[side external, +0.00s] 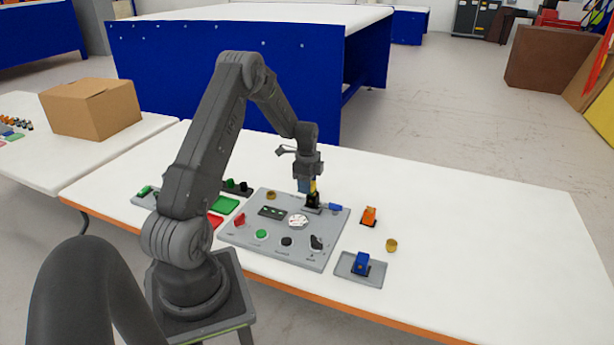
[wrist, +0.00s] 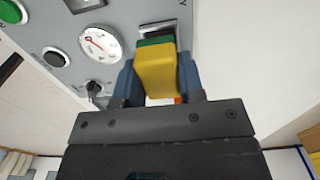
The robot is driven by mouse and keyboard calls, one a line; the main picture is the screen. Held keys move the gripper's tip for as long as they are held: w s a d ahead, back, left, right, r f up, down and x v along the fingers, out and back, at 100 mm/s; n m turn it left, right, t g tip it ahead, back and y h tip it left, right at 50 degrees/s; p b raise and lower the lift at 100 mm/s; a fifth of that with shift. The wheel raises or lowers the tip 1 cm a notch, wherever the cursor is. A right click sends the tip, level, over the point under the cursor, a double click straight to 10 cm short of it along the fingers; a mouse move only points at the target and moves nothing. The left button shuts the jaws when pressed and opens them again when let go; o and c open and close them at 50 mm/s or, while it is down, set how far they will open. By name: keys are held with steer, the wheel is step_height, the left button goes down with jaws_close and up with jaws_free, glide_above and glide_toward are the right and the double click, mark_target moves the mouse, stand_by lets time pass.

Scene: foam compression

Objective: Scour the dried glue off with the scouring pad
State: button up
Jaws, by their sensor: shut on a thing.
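My gripper (side external: 311,184) is over the far right part of a grey control panel (side external: 300,257). Its blue fingers (wrist: 157,80) are shut on the scouring pad (wrist: 155,74), a yellow block with a green layer at its far end. The pad's yellow side (side external: 314,187) shows small in the side view, just above a dark-framed plate (side external: 312,208) on the panel. In the wrist view the green end overlaps this dark frame (wrist: 160,28); I cannot tell whether they touch. I cannot make out the dried glue; the pad hides part of the plate.
The panel also carries a round white gauge (side external: 298,222), a green button (side external: 261,234), a black button (side external: 287,241) and a black knob (side external: 317,243). To the right are an orange switch (side external: 369,215), a brass piece (side external: 391,245) and a grey tray (side external: 345,272) with a blue part. The table's right side is clear.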

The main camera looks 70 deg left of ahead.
steer(key=shift+w+d+f, duration=0.2)
steer(key=shift+w+d, duration=0.1)
steer(key=shift+d, duration=0.05)
steer(key=shift+c, duration=0.4)
steer(key=shift+w+d+f, duration=0.1)
steer(key=shift+w+d, duration=0.95)
steer(key=shift+s+a, duration=1.4)
steer(key=shift+a, duration=0.05)
steer(key=shift+d+r, duration=0.1)
steer(key=shift+r, duration=4.05)
